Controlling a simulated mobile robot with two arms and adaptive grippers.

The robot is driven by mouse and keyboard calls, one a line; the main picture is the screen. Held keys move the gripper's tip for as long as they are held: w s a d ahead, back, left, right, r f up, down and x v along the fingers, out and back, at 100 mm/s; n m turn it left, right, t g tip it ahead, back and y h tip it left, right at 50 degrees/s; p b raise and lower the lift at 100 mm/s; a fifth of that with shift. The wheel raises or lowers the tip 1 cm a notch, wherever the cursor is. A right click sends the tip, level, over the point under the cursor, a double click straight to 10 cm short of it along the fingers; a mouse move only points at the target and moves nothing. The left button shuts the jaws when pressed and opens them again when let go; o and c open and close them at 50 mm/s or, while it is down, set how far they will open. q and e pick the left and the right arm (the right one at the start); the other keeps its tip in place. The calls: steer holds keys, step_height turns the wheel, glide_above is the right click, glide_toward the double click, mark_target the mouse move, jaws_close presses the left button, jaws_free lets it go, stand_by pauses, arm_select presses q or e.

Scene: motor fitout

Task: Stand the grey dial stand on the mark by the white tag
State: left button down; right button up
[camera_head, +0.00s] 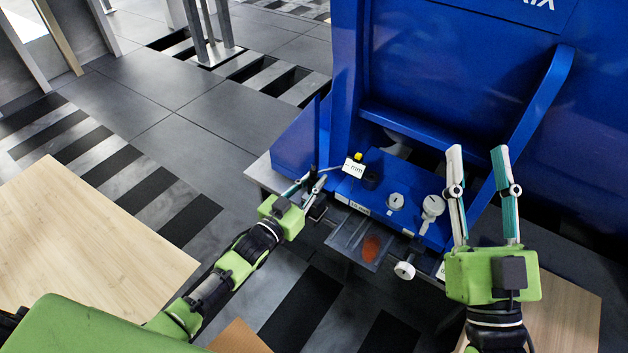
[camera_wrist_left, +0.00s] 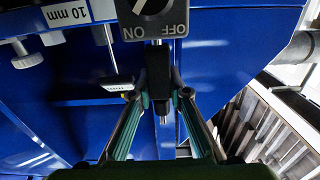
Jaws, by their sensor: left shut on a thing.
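My left gripper (camera_head: 315,180) is over the left end of the blue machine bed (camera_head: 385,170). In the left wrist view its fingers (camera_wrist_left: 166,96) are shut on the black upright part of the grey dial stand (camera_wrist_left: 165,18), whose dark grey block shows ON and OFF lettering. The block (camera_head: 317,211) is partly hidden under the gripper in the head view; I cannot tell whether it touches anything. The white tag (camera_head: 353,168), printed "mm", stands just right of the left fingertips. I cannot make out the mark. My right gripper (camera_head: 477,155) is open and empty, right of the bed.
Two pale round-headed fittings (camera_head: 395,201) (camera_head: 432,206) stand on the bed's right part. A grey tray (camera_head: 360,240) with an orange patch and a white knob (camera_head: 404,270) are in front. The blue machine wall rises behind.

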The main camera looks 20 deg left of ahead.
arm_select(q)
steer(key=shift+w+r, duration=0.1)
steer(key=shift+r, duration=0.2)
arm_select(e)
steer(key=shift+f, duration=0.1)
arm_select(q)
steer(key=shift+f+b, duration=0.3)
steer(key=shift+f, duration=0.15)
arm_select(e)
steer(key=shift+s+r+t, duration=0.35)
steer(key=shift+s+r, duration=0.05)
steer(key=shift+r, duration=0.25)
steer(key=shift+s+r+t, duration=0.35)
steer(key=shift+s+r, duration=0.05)
steer(key=shift+r, duration=0.25)
stand_by(0.7)
arm_select(q)
steer(key=c, duration=1.9)
jaws_free()
steer(key=shift+o, duration=0.3)
steer(key=shift+f, duration=0.1)
steer(key=shift+s+f, duration=0.2)
steer(key=shift+f, duration=0.15)
steer(key=v, duration=1.1)
steer(key=shift+s+a+r, duration=0.2)
steer(key=shift+s+r, duration=0.1)
steer(key=shift+s, duration=0.05)
arm_select(e)
steer(key=shift+f, duration=0.1)
